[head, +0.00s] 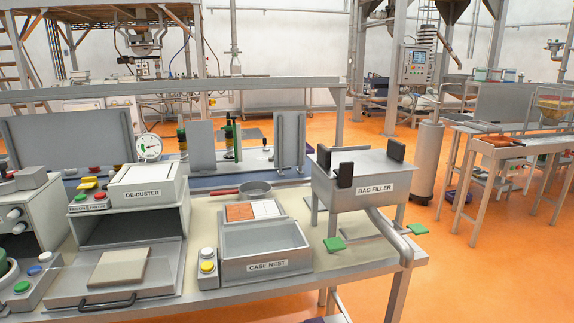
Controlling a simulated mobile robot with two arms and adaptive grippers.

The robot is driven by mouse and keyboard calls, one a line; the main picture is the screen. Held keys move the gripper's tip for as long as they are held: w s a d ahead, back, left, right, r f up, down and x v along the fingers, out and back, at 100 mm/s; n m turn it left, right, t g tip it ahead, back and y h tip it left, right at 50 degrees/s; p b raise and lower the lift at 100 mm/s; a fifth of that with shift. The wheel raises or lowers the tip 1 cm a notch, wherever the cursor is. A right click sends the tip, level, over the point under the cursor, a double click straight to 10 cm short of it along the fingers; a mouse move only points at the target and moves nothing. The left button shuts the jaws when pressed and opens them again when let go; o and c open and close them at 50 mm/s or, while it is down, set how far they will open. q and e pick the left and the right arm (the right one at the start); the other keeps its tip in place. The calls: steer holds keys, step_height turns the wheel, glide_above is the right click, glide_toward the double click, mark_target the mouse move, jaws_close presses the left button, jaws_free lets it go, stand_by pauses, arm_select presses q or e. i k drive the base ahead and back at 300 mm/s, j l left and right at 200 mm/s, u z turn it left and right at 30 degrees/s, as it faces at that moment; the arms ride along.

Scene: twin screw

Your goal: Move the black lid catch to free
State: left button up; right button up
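The grey box labelled BAG FILLER (372,190) stands on legs at the right end of the bench. A small black block (345,175) sits at its upper front edge, left of the label; it may be the black lid catch, but I cannot tell for certain. Two other black pieces rise from the box, one at the left corner (323,158) and one at the back right (397,148). The grey top between them looks closed. Neither of my grippers is in view.
The CASE NEST tray (265,266) and DE-DUSTER (141,195) stand left of the filler on the bench. A pan (257,189) lies behind the tray.

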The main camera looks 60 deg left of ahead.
mark_target(346, 172)
steer(key=u, duration=1.55)
steer(key=j+u, duration=0.15)
steer(key=u, duration=0.25)
steer(key=j+u, duration=0.15)
steer(key=u, duration=0.2)
